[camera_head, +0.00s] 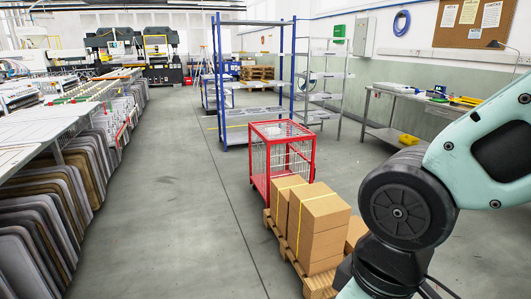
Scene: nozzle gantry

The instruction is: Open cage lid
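A red-framed wire cage (282,157) stands on the floor near the middle of the view, just behind the stacked boxes. Its lid (280,130) lies flat across the top and looks shut. The inside of the cage is partly visible through the mesh and I cannot make out any contents. My arm fills the right side of the view, in front of and to the right of the cage. My gripper is outside the picture.
Cardboard boxes (321,222) on a wooden pallet (288,251) stand close in front of the cage. A blue shelf rack (219,85) is behind it. A workbench (402,97) lines the right wall. The floor to the left (170,190) is clear.

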